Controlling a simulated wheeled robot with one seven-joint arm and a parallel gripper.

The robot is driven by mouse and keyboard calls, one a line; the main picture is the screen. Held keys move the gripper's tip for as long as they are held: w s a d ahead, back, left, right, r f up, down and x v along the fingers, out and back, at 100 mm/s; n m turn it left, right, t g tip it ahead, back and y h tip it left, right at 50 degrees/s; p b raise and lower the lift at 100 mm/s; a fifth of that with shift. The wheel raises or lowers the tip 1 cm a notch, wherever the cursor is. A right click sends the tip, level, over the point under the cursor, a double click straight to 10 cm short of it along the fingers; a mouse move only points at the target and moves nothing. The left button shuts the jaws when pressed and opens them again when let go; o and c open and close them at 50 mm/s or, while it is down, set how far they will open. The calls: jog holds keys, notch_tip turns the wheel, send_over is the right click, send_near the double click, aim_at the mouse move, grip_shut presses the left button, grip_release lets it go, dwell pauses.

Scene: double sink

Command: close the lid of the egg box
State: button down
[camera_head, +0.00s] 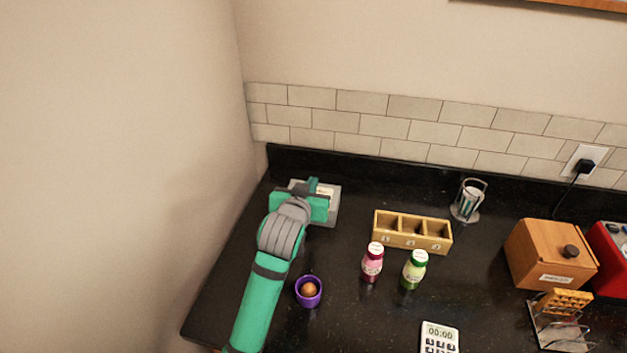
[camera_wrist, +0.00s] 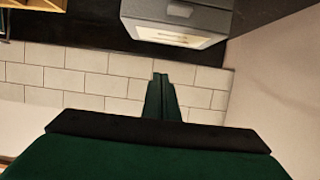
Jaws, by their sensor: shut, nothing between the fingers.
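The grey egg box (camera_head: 332,212) stands at the back left of the counter, near the corner, partly hidden by my gripper. In the wrist view the egg box (camera_wrist: 160,24) is at the top, seen upside down, with a small catch on its grey front and a pale label on its lid. The lid appears to lie down flat over the box; whether it is fully shut I cannot tell. My gripper (camera_head: 313,185) is above the box in the head view. In the wrist view its fingers (camera_wrist: 160,78) are together and empty, with a visible gap to the box.
A purple cup (camera_head: 308,298) with a brown egg (camera_head: 309,289) stands right of my forearm. A wooden three-part tray (camera_head: 412,243), a pink bottle (camera_head: 372,265) and a green bottle (camera_head: 414,272) stand further right. A wall closes off the left side.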

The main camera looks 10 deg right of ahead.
jog(key=shift+s+a+f+t, duration=0.25)
jog(key=shift+s+f, duration=0.15)
jog(key=shift+f, duration=0.1)
jog(key=shift+s+a+f+t, duration=0.15)
jog(key=shift+s+a+f, duration=0.05)
jog(key=shift+s+f, duration=0.25)
jog(key=shift+s+a+f, duration=0.2)
jog(key=shift+s+f, duration=0.1)
jog(key=shift+f, duration=0.3)
jog(key=shift+s+a+f, duration=0.15)
jog(key=shift+s+f, duration=0.1)
jog(key=shift+f, duration=0.4)
jog(key=shift+s+a+f, duration=0.2)
jog(key=shift+s+f, duration=0.1)
jog(key=shift+f, duration=0.3)
jog(key=shift+f, duration=0.1)
